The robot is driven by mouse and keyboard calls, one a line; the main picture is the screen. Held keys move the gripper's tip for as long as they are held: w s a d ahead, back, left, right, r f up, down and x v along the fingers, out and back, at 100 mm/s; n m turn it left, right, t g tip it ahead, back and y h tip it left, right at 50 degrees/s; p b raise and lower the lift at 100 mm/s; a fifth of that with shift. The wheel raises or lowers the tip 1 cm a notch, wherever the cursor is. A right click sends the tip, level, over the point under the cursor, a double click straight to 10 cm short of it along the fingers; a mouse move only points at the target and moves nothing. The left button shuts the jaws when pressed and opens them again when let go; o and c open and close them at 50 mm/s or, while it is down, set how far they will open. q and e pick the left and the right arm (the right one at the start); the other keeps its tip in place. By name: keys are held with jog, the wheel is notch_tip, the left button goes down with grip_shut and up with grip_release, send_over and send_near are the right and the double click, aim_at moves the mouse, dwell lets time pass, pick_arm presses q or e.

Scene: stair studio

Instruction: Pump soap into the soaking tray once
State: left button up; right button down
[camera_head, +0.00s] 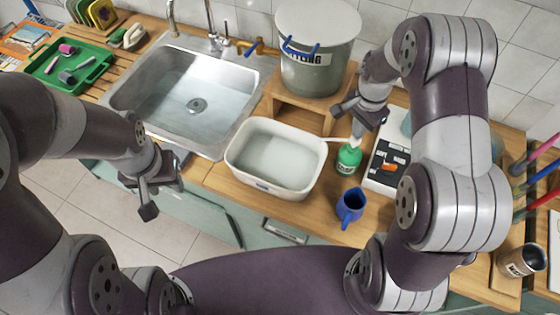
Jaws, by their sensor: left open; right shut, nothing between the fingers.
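The soaking tray (303,185) is a white rectangular basin on the wooden counter, right of the sink, with its inside in view. A green soap bottle (348,160) with a white pump top stands just right of the tray. The pump spout points left toward the tray's rim. My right gripper (357,118) is shut and empty, over the pump top. Whether it touches the pump, I cannot tell. My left gripper (155,196) is open and empty, in front of the counter's edge, left of and away from the tray.
A blue jug (350,204) stands in front of the bottle. A large lidded pot (318,75) with a tap sits on a wooden stand behind the tray. The steel sink (170,84) and a green tray (97,72) are at left. A white box (383,178) stands right of the bottle.

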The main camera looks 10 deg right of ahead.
jog(key=shift+f+b, duration=0.7)
jog(key=shift+f, duration=0.55)
jog(key=shift+r+p, duration=1.3)
jog(key=shift+r, duration=0.15)
notch_tip(320, 180, up, 6)
jog(key=p, duration=0.5)
